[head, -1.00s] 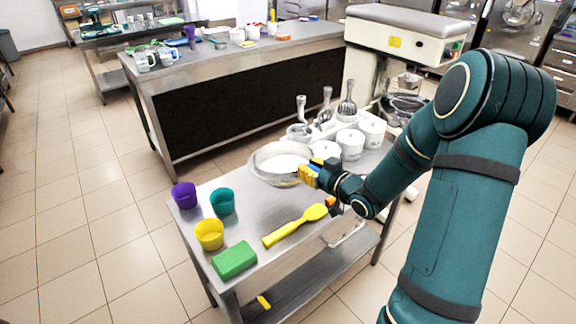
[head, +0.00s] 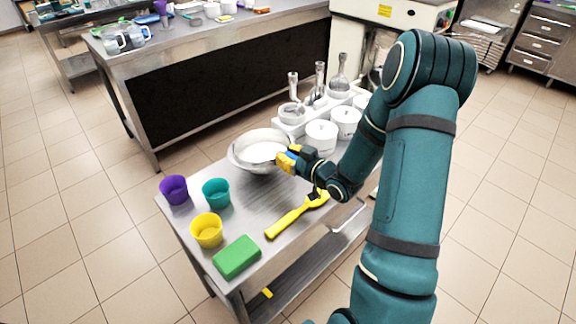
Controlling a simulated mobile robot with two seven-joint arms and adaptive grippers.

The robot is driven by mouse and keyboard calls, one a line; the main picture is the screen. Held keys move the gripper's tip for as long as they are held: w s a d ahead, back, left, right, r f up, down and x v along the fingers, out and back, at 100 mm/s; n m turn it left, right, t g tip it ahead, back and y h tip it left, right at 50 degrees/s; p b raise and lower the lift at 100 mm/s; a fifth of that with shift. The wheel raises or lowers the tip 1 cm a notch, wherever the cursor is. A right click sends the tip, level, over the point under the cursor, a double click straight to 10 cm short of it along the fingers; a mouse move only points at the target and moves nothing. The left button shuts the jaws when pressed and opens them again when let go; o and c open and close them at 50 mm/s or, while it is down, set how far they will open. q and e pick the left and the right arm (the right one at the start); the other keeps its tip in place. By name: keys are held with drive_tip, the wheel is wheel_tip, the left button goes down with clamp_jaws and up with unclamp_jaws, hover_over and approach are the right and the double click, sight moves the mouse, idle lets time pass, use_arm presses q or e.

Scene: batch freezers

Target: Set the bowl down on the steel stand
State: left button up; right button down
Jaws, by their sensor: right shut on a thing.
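The bowl (head: 240,160) is wide, round and shiny grey with a pale inside. It is over the back left part of the steel stand (head: 222,270), upright; I cannot tell whether its base touches the top. My right gripper (head: 286,159), with yellow fingertips, is shut on the bowl's right rim. The gripper hides that part of the rim. My left gripper is not in view.
On the stand are a purple cup (head: 174,189), a teal cup (head: 216,193), a yellow cup (head: 207,230), a green block (head: 237,257) and a yellow spatula (head: 290,216). White tubs (head: 321,136) and a white rack with steel tools (head: 292,122) stand behind the bowl.

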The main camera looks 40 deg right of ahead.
wheel_tip(320, 180, down, 3)
drive_tip(key=shift+f+b, duration=0.2)
drive_tip(key=shift+b, duration=0.2)
drive_tip(key=c, duration=1)
unclamp_jaws()
drive_tip(key=shift+s, duration=0.1)
drive_tip(key=s+d+r+p, duration=0.1)
drive_tip(key=s+r, duration=0.1)
drive_tip(key=s, duration=0.9)
drive_tip(key=shift+s, duration=0.25)
